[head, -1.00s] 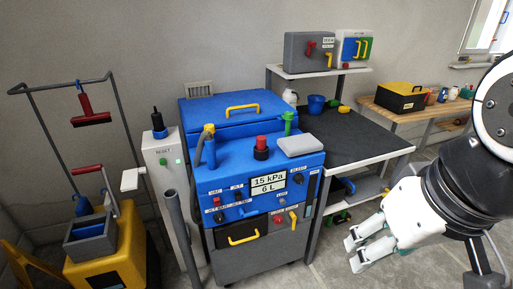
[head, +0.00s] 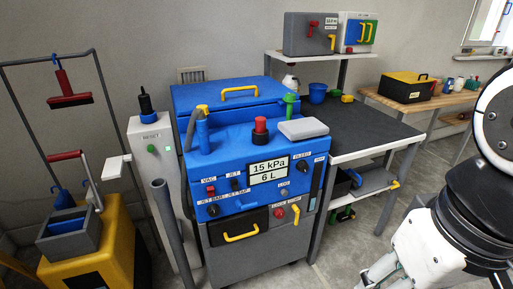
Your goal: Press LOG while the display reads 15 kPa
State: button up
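The blue machine (head: 225,170) stands in the middle of the head view. Its white display (head: 268,170) reads 15 kPa on top and 6 L below. The small grey LOG button (head: 284,193) sits on the front panel just below the display, under its LOG label. My gripper (head: 376,275) is low at the right, in front of the machine and well apart from the LOG button. Its fingertips are partly cut off by the bottom edge, so its opening is unclear. I see nothing held in it.
A red mushroom knob (head: 260,129) and a grey pad (head: 303,130) sit on top of the machine. Switches and a yellow handle (head: 241,232) crowd its front. A grey pole (head: 172,230) stands at the left front. A dark-topped bench (head: 365,127) is on the right.

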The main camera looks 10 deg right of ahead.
grip_shut()
jog(key=shift+w, duration=0.1)
dwell(1.2)
